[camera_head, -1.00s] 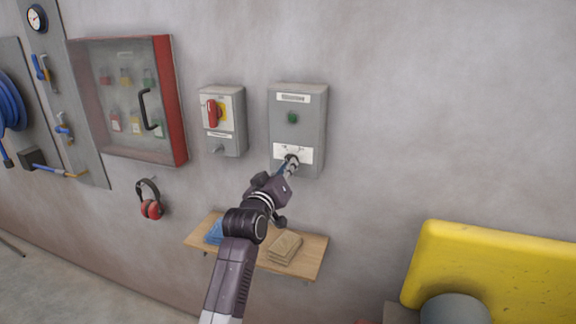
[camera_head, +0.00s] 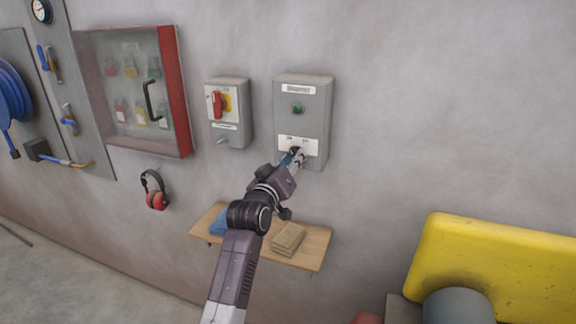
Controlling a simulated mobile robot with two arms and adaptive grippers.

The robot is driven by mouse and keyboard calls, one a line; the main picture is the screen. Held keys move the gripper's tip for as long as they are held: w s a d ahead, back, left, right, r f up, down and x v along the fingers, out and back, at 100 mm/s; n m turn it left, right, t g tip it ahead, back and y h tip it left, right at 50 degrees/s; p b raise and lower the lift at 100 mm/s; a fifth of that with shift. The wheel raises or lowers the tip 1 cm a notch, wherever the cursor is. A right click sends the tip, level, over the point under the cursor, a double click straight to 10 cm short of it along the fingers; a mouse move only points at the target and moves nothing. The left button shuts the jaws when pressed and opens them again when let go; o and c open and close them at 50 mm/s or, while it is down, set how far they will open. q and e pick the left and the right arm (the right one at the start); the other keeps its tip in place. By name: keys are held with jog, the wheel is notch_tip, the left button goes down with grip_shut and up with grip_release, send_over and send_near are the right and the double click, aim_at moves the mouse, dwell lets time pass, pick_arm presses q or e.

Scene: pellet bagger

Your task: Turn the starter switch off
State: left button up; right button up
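The starter box (camera_head: 301,127) is a grey box on the wall with a green lamp or button (camera_head: 298,108) and a white label plate (camera_head: 308,146) low on its front. The switch at that plate is hidden behind my gripper. My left gripper (camera_head: 297,155) is at the lower front of the box, over the lower part of the plate. Its fingers are small and partly covered by the wrist, so I cannot tell whether they are open or touch the switch. My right gripper is not in view.
Left of the starter is a grey isolator box (camera_head: 232,134) with a red handle on yellow. A red-framed cabinet (camera_head: 184,100) and ear defenders (camera_head: 156,190) hang further left. A wooden shelf (camera_head: 309,258) with folded cloths is below. A yellow machine part (camera_head: 490,270) stands at right.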

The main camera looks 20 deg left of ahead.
pick_arm(q)
jog(key=s, duration=1.2)
jog(key=shift+a, duration=0.2)
jog(key=shift+w, duration=0.1)
